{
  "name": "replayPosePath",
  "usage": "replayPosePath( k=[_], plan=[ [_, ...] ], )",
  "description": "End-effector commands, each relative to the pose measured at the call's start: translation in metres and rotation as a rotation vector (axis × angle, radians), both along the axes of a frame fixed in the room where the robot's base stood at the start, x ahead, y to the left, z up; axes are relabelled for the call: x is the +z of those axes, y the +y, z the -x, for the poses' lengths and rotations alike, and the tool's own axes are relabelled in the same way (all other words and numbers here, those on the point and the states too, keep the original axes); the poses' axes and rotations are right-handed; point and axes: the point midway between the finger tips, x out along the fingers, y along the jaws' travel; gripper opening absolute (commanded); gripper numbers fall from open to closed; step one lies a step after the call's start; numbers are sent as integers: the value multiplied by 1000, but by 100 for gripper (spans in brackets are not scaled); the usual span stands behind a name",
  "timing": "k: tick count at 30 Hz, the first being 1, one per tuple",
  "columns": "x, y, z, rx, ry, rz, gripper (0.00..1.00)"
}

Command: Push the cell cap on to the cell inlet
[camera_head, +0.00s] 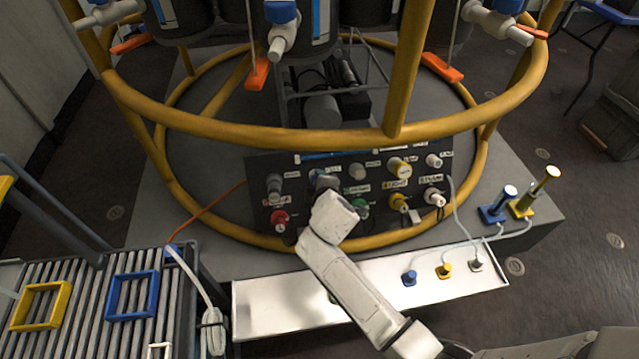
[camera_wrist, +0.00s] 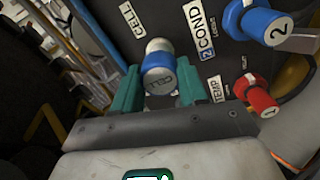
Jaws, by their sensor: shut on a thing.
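In the wrist view the cell cap (camera_wrist: 159,78), a short blue cylinder with dark upside-down "CELL" lettering on its grey end face, sits between the two teal fingers of my gripper (camera_wrist: 158,92). My gripper is shut on it. A pale grey round piece (camera_wrist: 158,45), apparently the cell inlet, shows just behind the cap, by the white CELL label (camera_wrist: 132,19) on the dark panel. The cap lines up with it; I cannot tell how far on it is. In the head view my gripper (camera_head: 322,185) is at the panel's upper row and hides most of the inlet.
The dark panel (camera_head: 262,165) carries several other capped ports, including a blue COND cap (camera_wrist: 262,22) and a red TEMP cap (camera_wrist: 258,95) close by. A yellow ring rail (camera_head: 250,128) arches over it. A white tray (camera_head: 265,310) lies below; a roller table (camera_head: 90,300) stands left.

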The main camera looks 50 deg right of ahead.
Motion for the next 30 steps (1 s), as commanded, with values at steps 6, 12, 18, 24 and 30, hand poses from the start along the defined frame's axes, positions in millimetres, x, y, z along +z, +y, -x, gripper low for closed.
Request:
replayPosePath(
  k=[6,12,18,24,30],
  plan=[
    [0,0,0,0,0,0,45],
    [0,0,0,0,0,0,64],
    [0,0,0,0,0,0,72],
    [2,2,3,0,2,0,72],
    [19,17,22,3,1,0,72]
  ],
)
